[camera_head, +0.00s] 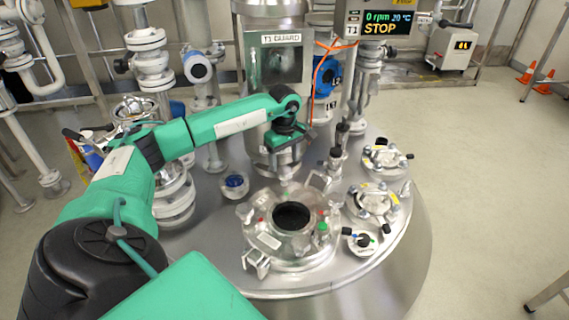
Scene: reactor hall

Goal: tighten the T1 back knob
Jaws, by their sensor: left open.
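The T1 vessel (385,262) has a round steel top with a flanged manway ring (262,243) around a dark open hole (292,217). Clamps and small coloured parts sit around the ring, among them a green one (322,228) at its right. My left arm reaches in from the left, and my left gripper (285,172) points down at the back edge of the ring. The gripper is open. The back knob is small and mostly hidden at the gripper's tips; I cannot tell whether the fingers touch it. My right gripper is out of view.
A T1 guard panel (273,62) stands behind the gripper. A display (378,24) reads 0 rpm, 20 °C, STOP. Flanged ports (374,203) rise at the right of the lid, and a blue-capped port (235,184) at its left. Upright pipes crowd the back left.

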